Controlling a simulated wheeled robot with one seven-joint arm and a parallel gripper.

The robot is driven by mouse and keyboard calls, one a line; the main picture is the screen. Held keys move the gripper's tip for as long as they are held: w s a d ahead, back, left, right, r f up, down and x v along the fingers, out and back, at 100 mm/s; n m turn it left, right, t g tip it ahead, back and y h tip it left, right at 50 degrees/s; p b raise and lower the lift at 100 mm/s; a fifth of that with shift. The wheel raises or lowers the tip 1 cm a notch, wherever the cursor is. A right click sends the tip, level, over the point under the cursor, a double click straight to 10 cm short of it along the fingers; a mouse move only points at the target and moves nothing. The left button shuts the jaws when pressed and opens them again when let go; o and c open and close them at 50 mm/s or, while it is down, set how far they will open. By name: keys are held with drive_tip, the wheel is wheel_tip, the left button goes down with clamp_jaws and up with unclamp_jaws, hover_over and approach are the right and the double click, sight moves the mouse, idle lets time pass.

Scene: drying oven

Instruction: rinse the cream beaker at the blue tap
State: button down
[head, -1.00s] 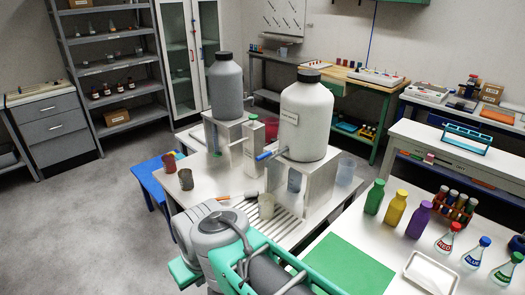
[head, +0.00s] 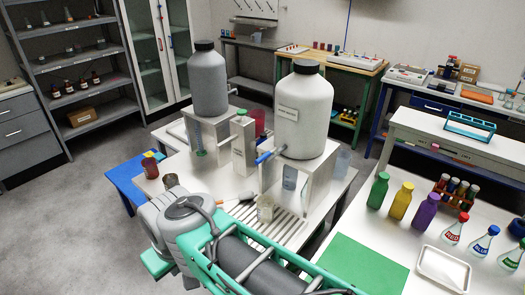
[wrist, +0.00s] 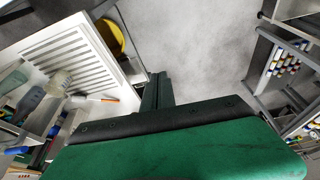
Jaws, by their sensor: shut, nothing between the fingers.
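The blue tap (head: 264,157) sticks out left from the large white container (head: 303,118), above and behind the beaker. My gripper (wrist: 157,90) is shut and empty, pointing past the board's edge over the floor. In the head view my own arm hides its fingers.
A grey container (head: 209,82) stands behind left. A dark beaker (head: 171,182) and a red beaker (head: 150,167) stand at left. An orange-tipped tool (head: 222,200) lies by the board. Green, yellow and purple bottles (head: 403,196) stand at right. The floor (head: 75,220) at left is clear.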

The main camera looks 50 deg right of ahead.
drive_tip(key=w+d+r+t, duration=0.1)
drive_tip(key=w+d+r, duration=0.35)
drive_tip(key=d, duration=0.25)
drive_tip(key=w+d+r+t+y, duration=0.1)
drive_tip(key=w+d+r, duration=0.3)
drive_tip(key=w+d, duration=0.15)
drive_tip(key=w+d+r+t, duration=0.1)
drive_tip(key=w+d+r, duration=0.35)
drive_tip(key=d, duration=0.25)
drive_tip(key=s+d+r+t, duration=0.1)
drive_tip(key=s+d, duration=0.4)
drive_tip(key=d, duration=0.6)
drive_tip(key=s+d+r+t, duration=0.1)
drive_tip(key=s+d+r, duration=0.1)
drive_tip(key=s+d, duration=0.4)
drive_tip(key=d, duration=0.4)
drive_tip(key=shift+d+n, duration=0.3)
drive_tip(key=shift+d, duration=0.1)
drive_tip(key=b, duration=0.2)
hover_over(266, 155)
drive_tip(key=s+a, duration=0.2)
wheel_tip(266, 155, down, 6)
drive_tip(key=f, duration=0.5)
drive_tip(key=shift+w, duration=0.25)
